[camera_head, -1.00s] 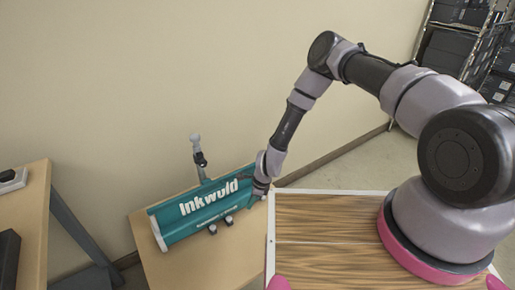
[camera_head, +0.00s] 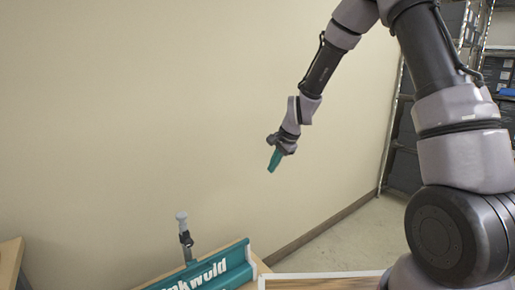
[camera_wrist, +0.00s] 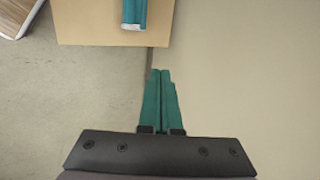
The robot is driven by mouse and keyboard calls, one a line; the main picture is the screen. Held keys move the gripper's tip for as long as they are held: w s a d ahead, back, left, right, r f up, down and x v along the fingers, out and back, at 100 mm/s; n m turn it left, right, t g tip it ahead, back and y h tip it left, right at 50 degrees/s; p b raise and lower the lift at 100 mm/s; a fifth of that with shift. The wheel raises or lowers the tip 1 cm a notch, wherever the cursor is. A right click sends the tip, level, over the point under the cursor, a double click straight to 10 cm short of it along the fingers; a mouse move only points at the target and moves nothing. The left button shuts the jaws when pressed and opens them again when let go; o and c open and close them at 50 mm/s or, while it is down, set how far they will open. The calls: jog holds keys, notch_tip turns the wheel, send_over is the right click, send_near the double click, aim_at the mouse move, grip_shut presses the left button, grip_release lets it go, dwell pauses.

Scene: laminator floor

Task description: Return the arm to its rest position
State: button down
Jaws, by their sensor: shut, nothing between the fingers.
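My gripper (camera_head: 273,160) hangs from my raised arm in the head view, in front of the bare wall. Its teal fingers point down and slightly left. In the wrist view my gripper (camera_wrist: 160,72) shows its teal fingers closed together with nothing between them. The teal Inkwuld laminator (camera_head: 205,272) stands at the bottom of the head view, below and left of my gripper, well apart from it. Its grey lever (camera_head: 185,238) with a light knob stands upright. The wrist view shows only a teal end of the laminator (camera_wrist: 134,12).
The laminator's wooden table shows in the wrist view (camera_wrist: 95,25). Another wooden table edge (camera_head: 10,262) is at the far left. Metal shelving with dark boxes (camera_head: 405,150) stands at the back right. The air around my gripper is clear, with the wall behind.

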jog(key=s+d+r+n+t, duration=0.1)
jog(key=s+d+r, duration=0.25)
jog(key=r, duration=0.35)
jog(key=s+d+r+n+h, duration=0.1)
jog(key=s+d+r, duration=0.25)
jog(key=r, duration=0.35)
jog(key=s+d+r+n+t, duration=0.1)
jog(key=s+d+r, duration=0.2)
jog(key=d+r, duration=0.3)
jog(key=s+d+r+n+t, duration=0.1)
jog(key=s+d+r, duration=0.2)
jog(key=s, duration=0.5)
jog(key=s+d+r+n+t, duration=0.1)
jog(key=s+d+r, duration=0.2)
jog(key=s+r, duration=0.2)
jog(key=s, duration=0.3)
jog(key=shift+s+d+n+h, duration=0.2)
jog(key=shift+s+n+h, duration=0.2)
